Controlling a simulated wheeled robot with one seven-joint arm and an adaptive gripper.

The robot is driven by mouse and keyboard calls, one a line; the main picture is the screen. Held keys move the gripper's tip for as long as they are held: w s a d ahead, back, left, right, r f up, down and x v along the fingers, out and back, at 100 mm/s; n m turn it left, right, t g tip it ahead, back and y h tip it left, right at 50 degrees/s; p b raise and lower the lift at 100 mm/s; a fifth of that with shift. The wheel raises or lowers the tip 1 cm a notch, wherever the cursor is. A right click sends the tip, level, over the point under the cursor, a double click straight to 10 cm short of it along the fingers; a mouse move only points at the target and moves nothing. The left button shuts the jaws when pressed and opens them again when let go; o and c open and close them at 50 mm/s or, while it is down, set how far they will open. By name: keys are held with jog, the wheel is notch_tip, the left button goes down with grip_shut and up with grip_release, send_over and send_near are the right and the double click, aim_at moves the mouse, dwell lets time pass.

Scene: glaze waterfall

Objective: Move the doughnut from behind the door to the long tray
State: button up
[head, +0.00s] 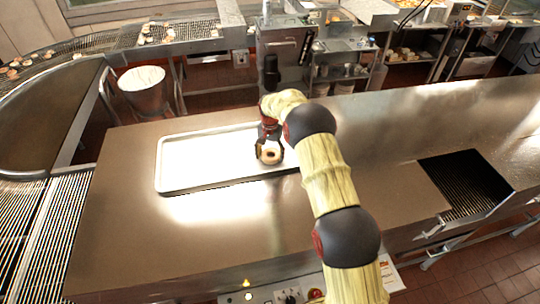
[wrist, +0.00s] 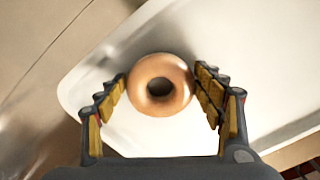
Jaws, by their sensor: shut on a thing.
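The doughnut (head: 270,155) is a round, golden-brown ring with a dark hole. In the wrist view the doughnut (wrist: 160,84) sits between the two fingers of my gripper (wrist: 162,95), which is shut on it. The long tray (head: 190,180) is pale, shallow and rimmed, and lies on the steel counter. In the head view my gripper (head: 269,152) and the doughnut are over the right part of the tray. The tray (wrist: 95,82) also fills much of the wrist view beneath the doughnut. I cannot tell whether the doughnut touches the tray.
The steel counter (head: 130,230) has free room around the tray. A dark grated opening (head: 467,187) is at the right of the counter. A white-topped bucket (head: 143,90) stands behind at the left. Conveyors with doughnuts (head: 150,35) run along the back.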

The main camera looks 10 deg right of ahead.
jog(key=o, duration=1.1)
jog(key=shift+f, duration=0.15)
jog(key=shift+o, duration=0.2)
notch_tip(320, 180, up, 12)
jog(key=b, duration=0.3)
jog(key=s+r+n+t, duration=0.3)
jog(key=s+r, duration=1.6)
jog(key=r, duration=0.3)
jog(key=s+f+n+t, duration=0.1)
jog(key=s+n+t, duration=0.1)
jog(key=s, duration=2.8)
jog(key=shift+d+n+t, duration=0.25)
jog(key=shift+n+t, duration=0.05)
jog(key=shift+n, duration=0.5)
